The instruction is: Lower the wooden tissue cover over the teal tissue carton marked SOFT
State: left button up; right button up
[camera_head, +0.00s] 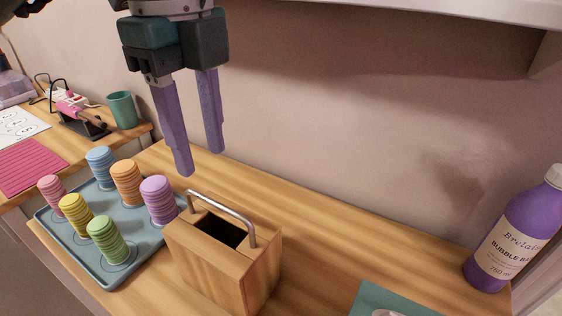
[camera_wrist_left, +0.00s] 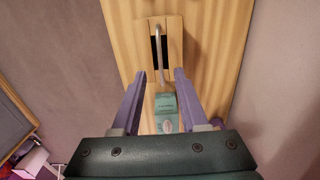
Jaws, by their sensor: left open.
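The wooden tissue cover (camera_head: 220,268) stands upright on the wooden counter, with a dark slot in its top and a metal bar handle (camera_head: 222,206) across it. In the left wrist view the cover (camera_wrist_left: 174,42) lies beyond the fingertips. A teal carton (camera_head: 368,299) with something white on top is cut off at the bottom of the head view; the teal carton (camera_wrist_left: 167,104) also shows between the fingers in the wrist view. I cannot read SOFT on it. My left gripper (camera_head: 201,162) is open and empty, above and behind the cover, apart from the handle. My right gripper is not in view.
A blue-grey tray (camera_head: 97,276) with several coloured ridged stacks stands left of the cover. A purple bubble bath bottle (camera_head: 510,240) stands at the right. A green cup (camera_head: 122,110) is at the back left. A shelf (camera_head: 420,12) overhangs above. The counter behind the cover is clear.

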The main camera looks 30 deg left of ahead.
aim_at(215, 202)
pick_arm(q)
jog(key=f, duration=0.9)
jog(key=shift+d+f, duration=0.15)
jog(key=shift+d, duration=0.1)
grip_shut()
dwell(1.0)
